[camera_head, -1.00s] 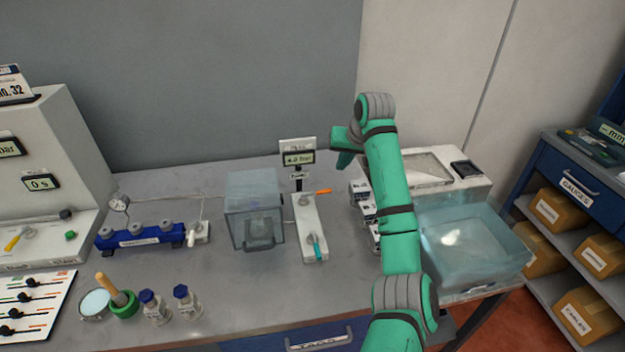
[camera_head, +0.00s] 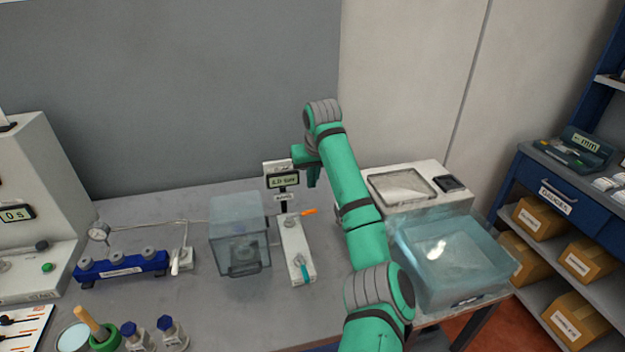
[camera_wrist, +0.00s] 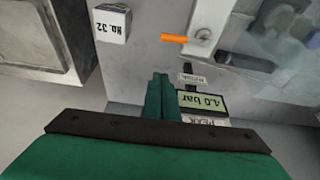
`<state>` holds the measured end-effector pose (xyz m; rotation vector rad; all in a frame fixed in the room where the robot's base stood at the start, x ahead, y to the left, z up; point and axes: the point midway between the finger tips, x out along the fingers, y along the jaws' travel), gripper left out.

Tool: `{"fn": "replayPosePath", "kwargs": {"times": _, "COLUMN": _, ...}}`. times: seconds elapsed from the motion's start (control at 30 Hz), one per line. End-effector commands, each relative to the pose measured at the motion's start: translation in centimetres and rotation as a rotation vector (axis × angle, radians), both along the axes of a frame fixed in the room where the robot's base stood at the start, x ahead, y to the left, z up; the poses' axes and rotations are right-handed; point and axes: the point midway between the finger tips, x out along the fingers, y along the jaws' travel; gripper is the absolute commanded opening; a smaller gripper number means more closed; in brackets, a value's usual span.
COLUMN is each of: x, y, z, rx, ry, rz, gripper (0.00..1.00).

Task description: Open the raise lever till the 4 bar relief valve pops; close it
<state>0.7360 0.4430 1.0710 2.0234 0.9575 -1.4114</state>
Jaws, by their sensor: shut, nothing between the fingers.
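A narrow white valve block (camera_head: 293,243) stands on the bench with an orange lever (camera_head: 308,212) at its far end and a teal lever (camera_head: 304,270) at its near end. Which one is the raise lever I cannot tell. A pressure display (camera_head: 284,181) reading in bar stands behind the block; its digits are hard to read. My gripper (camera_wrist: 158,80) is shut and empty, above and apart from the orange lever, beside the display. The wrist view shows the orange lever (camera_wrist: 174,38) and the display (camera_wrist: 200,103) upside down. The relief valve is not clearly identifiable.
A clear box (camera_head: 240,235) stands left of the block. A blue manifold (camera_head: 122,267) with a gauge (camera_head: 99,231) is farther left. A large clear bin (camera_head: 455,262) is on the right. A small white "No. 32" block (camera_wrist: 112,24) shows in the wrist view.

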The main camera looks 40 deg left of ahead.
Motion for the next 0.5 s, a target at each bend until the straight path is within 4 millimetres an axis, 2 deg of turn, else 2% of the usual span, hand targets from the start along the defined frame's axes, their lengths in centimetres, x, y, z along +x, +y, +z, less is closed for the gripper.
{"fn": "replayPosePath", "kwargs": {"times": 0.1, "x": 0.4, "y": 0.6, "z": -2.1, "rx": -0.001, "ry": 0.002, "rz": 0.000, "gripper": 0.00}}
{"fn": "replayPosePath", "kwargs": {"times": 0.3, "x": 1.0, "y": 1.4, "z": -4.8, "rx": -0.001, "ry": 0.002, "rz": 0.000, "gripper": 0.00}}
{"fn": "replayPosePath", "kwargs": {"times": 0.43, "x": 1.4, "y": 1.8, "z": -6.3, "rx": 0.000, "ry": 0.001, "rz": 0.000, "gripper": 0.00}}
{"fn": "replayPosePath", "kwargs": {"times": 0.5, "x": 1.0, "y": 1.3, "z": -6.3, "rx": 0.002, "ry": -0.001, "rz": 0.001, "gripper": 0.00}}
